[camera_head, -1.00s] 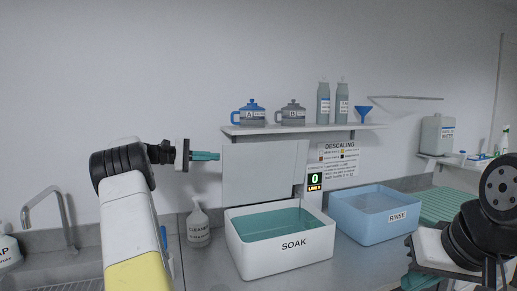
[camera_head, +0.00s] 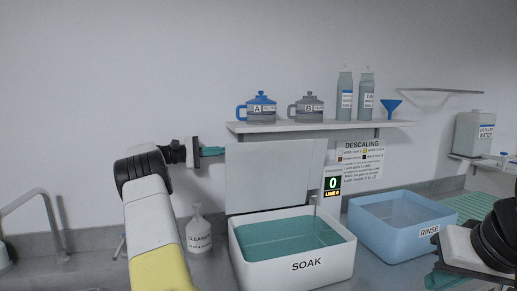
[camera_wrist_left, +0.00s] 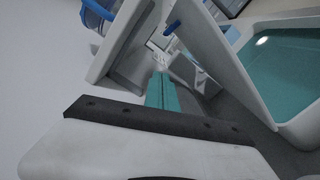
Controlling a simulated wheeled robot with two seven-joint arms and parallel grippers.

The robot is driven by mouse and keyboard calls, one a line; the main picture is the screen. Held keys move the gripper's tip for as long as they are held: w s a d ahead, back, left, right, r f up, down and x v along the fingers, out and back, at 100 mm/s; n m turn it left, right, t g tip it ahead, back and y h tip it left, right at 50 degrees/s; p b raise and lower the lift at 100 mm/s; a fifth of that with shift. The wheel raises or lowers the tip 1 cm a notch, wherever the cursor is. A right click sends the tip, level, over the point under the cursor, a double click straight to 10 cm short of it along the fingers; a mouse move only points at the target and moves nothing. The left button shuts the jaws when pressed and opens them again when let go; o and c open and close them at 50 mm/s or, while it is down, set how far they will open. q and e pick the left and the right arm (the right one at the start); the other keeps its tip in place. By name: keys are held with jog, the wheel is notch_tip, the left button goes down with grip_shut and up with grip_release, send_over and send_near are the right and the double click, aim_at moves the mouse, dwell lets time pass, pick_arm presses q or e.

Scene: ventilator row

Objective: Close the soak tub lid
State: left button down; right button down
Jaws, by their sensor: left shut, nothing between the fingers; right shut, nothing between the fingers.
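The white soak tub (camera_head: 300,266), marked SOAK, stands on the counter with teal liquid in it. Its lid (camera_head: 272,175) stands upright at the tub's back edge, so the tub is open. My left gripper (camera_head: 213,151) is shut and empty at the lid's upper left edge. In the left wrist view its teal fingers (camera_wrist_left: 162,92) lie on the wall side of the lid (camera_wrist_left: 215,65). The tub's liquid (camera_wrist_left: 285,70) shows on the far side of the lid there. I cannot tell whether the fingers touch the lid. My right gripper (camera_head: 443,279) is shut at the lower right, partly cut off.
A shelf (camera_head: 320,127) with teapots and bottles hangs just above and behind the lid. A blue rinse tub (camera_head: 385,225) stands right of the soak tub. A cleaner bottle (camera_head: 198,232) stands to its left. A small counter display (camera_head: 333,183) is behind the tub.

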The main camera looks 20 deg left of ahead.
aim_at(250, 147)
pick_arm(q)
jog(key=shift+w+d+r, duration=0.3)
jog(key=shift+w+d, duration=0.15)
jog(key=shift+d, duration=1.3)
jog(key=shift+w+d+r, duration=0.3)
jog(key=shift+w+d, duration=0.15)
jog(key=shift+d, duration=1.35)
jog(key=shift+w+d+r, duration=0.3)
jog(key=shift+w+d, duration=0.15)
jog(key=shift+d, duration=1.3)
